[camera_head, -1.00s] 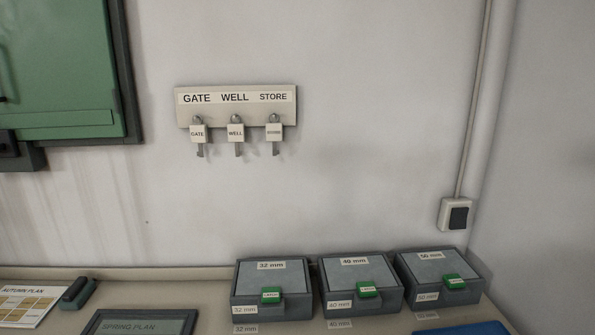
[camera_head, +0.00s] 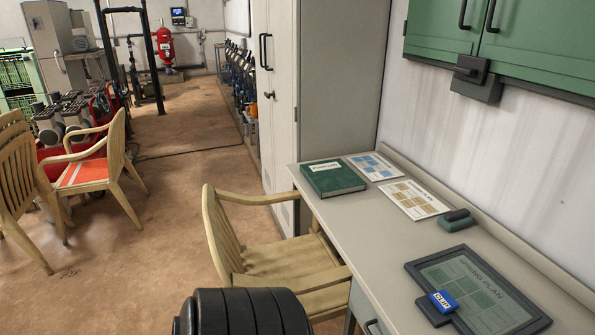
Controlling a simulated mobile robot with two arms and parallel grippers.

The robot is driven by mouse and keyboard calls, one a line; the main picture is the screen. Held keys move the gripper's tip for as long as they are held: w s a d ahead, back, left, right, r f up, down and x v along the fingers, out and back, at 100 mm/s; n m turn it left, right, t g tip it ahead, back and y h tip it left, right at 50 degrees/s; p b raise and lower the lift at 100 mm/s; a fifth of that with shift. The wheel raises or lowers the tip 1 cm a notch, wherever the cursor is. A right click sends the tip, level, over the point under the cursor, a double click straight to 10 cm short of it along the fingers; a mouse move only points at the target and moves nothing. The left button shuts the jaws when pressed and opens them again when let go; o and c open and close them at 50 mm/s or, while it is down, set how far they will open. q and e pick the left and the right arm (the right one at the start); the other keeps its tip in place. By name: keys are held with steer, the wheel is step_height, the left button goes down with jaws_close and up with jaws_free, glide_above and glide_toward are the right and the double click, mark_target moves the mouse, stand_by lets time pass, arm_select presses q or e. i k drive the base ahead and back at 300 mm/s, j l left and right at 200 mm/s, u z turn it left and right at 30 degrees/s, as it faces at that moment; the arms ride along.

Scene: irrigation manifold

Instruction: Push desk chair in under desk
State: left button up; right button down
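A wooden desk chair (camera_head: 285,258) with armrests and a slatted back stands at the left side of the desk (camera_head: 375,235). Its seat faces the desk, and the seat's far part reaches the desk edge; how far it goes under is hidden by the desk top. The chair's back stands clear out in the room. A black ribbed part, which I take to be mine, covers the bottom of the view in front of the chair. Neither of my grippers is in view.
On the desk lie a green book (camera_head: 332,179), plan sheets (camera_head: 413,199), an eraser (camera_head: 457,219) and a framed plan (camera_head: 478,290) with a blue clip. A tall cabinet (camera_head: 335,85) stands behind the desk. Two other wooden chairs (camera_head: 95,170) stand left.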

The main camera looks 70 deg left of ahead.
mark_target(306, 265)
steer(key=u, duration=2.55)
steer(key=z, duration=0.25)
